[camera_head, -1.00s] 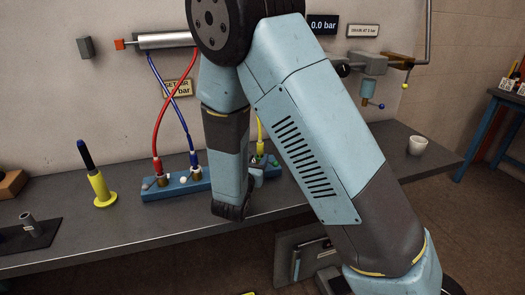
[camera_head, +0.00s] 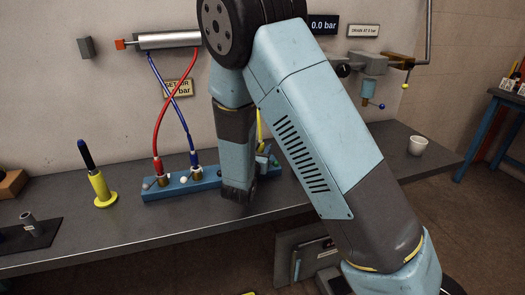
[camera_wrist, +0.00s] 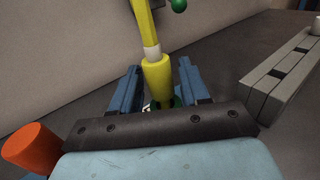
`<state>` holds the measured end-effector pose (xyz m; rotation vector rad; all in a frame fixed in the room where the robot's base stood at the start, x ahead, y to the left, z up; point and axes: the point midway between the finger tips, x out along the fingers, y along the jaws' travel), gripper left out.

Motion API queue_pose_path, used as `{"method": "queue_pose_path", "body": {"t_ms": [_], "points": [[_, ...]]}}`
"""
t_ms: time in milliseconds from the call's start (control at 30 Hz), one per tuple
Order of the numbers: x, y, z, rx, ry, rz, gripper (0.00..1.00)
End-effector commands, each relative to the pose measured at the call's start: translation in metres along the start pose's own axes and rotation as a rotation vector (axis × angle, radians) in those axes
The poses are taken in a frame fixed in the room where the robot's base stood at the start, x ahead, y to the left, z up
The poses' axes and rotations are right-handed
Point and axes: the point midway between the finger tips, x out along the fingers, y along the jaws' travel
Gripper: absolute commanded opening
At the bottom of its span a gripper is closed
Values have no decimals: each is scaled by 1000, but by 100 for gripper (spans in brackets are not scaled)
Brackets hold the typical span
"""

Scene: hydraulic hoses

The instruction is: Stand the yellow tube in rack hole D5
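No rack with a hole D5 shows, and no loose yellow tube can be made out. A yellow hose with a white band and a yellow end sleeve (camera_wrist: 157,80) stands between my fingers in the wrist view. In the head view the yellow hose (camera_head: 260,126) shows only partly beside my arm, at the right end of the blue block (camera_head: 208,180). My gripper (camera_wrist: 160,82) is open around the sleeve, with narrow gaps at its sides. Something green shows at the sleeve's foot. In the head view my arm largely hides the gripper.
Red (camera_head: 159,135) and blue (camera_head: 184,132) hoses rise from the block to a cylinder (camera_head: 168,40) on the wall. A yellow holder with a dark-blue handle (camera_head: 101,189) stands left. A white cup (camera_head: 418,146) stands right. The bench front is clear. A grey slotted block (camera_wrist: 284,78) lies right in the wrist view.

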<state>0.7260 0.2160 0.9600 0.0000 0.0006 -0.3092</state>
Motion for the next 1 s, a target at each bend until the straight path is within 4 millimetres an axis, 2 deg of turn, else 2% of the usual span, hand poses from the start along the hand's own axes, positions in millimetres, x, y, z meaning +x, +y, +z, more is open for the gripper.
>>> {"method": "queue_pose_path", "body": {"t_ms": [33,467,767,1000], "points": [[0,0,0,0,0,0,40],[0,0,0,0,0,0,0],[0,0,4,2,-1,0,0],[0,0,32,4,-1,0,0]]}}
